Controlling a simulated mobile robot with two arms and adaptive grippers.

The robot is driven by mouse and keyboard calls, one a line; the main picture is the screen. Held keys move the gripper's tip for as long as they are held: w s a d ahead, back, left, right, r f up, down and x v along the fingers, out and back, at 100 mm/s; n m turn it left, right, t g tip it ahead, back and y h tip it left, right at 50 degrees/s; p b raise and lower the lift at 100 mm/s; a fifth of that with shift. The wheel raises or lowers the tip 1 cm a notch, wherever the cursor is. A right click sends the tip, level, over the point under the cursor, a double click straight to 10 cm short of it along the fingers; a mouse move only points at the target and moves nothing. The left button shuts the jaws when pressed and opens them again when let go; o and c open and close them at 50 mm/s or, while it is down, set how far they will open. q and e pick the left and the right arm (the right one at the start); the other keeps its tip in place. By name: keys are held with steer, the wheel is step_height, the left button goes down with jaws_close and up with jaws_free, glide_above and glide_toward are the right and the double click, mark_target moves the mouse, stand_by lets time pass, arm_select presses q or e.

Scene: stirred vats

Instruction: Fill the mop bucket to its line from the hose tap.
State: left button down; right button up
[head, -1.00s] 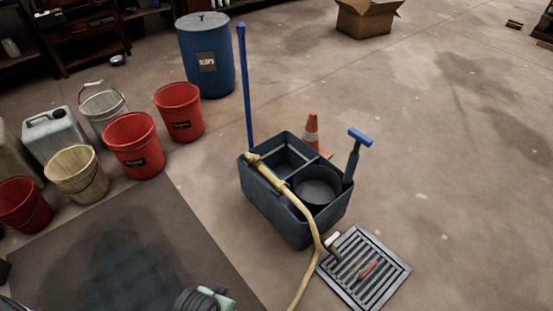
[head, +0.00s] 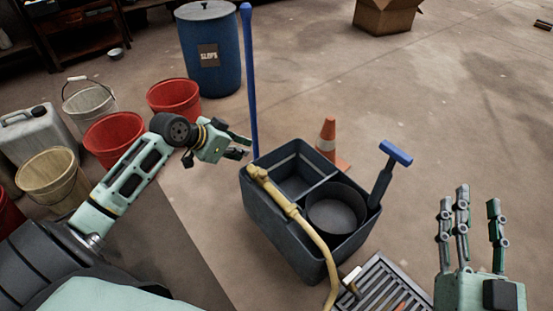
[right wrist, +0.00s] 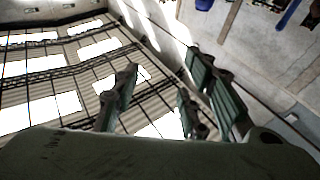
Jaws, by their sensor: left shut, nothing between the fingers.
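The dark grey mop bucket (head: 262,222) stands upright on the floor in the head view, with an open compartment and a round wringer (head: 336,210) inside. I cannot make out a fill line or any water. A yellow hose (head: 316,240) runs up over its near side, and its end (head: 258,173) rests at the left rim. The hose tap cannot be made out. My left gripper (head: 240,146) is shut and empty, above and left of the bucket. My right gripper (head: 470,222) is open and empty, right of the bucket, fingers up. Its fingers also show in the right wrist view (right wrist: 165,95).
A floor drain grate (head: 385,283) lies by the bucket's near right side. An orange cone (head: 328,140) stands behind it. A blue pole (head: 249,80) rises at its back left. Red buckets (head: 112,137) and a blue barrel (head: 207,60) stand left.

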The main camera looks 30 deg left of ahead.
arm_select(q)
steer(key=shift+w+r, duration=0.2)
steer(key=shift+r, duration=0.15)
arm_select(e)
steer(key=shift+s+d+r, duration=0.1)
steer(key=shift+s+r, duration=0.05)
steer(key=shift+r, duration=0.25)
